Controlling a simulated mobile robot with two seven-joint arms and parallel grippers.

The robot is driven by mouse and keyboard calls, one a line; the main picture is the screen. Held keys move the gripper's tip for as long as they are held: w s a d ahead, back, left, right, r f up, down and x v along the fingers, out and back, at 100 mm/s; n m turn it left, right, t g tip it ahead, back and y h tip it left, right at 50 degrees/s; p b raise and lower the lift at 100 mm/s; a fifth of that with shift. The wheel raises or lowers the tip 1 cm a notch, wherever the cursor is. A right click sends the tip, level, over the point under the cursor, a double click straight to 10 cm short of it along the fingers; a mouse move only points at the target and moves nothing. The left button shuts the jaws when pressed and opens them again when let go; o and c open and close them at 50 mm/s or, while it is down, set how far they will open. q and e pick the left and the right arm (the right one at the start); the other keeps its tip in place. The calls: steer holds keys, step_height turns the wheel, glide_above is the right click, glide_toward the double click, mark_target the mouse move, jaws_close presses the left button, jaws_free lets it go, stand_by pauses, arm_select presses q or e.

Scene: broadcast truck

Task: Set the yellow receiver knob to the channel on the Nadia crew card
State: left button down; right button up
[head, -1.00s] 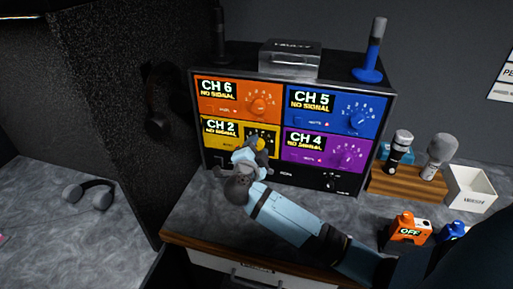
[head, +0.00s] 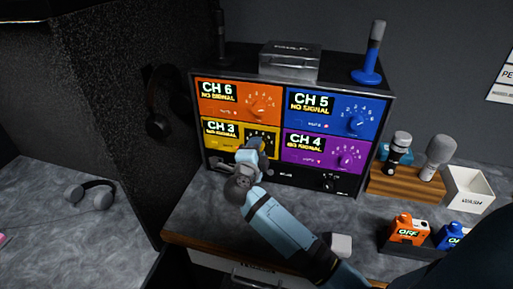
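The yellow receiver (head: 213,142) is the lower left panel of the rack, and its display reads CH 3, NO SIGNAL. My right gripper (head: 257,147), on the arm from the lower right, is at the yellow knob (head: 262,144) and appears shut on it. The gripper covers most of the knob, so its pointer is hidden. I cannot make out a Nadia crew card. My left gripper is not in view.
The orange receiver (head: 236,105) reads CH 6, blue (head: 330,112) CH 5, purple (head: 325,152) CH 4. Microphones stand in a wooden holder (head: 400,187) at right, beside a white bin (head: 470,190). An orange pack (head: 408,230) reads OFF. A small white object (head: 341,245) lies near my arm.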

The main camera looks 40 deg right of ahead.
steer(key=shift+m, duration=0.6)
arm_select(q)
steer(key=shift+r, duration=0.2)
arm_select(e)
steer(key=o, duration=0.9)
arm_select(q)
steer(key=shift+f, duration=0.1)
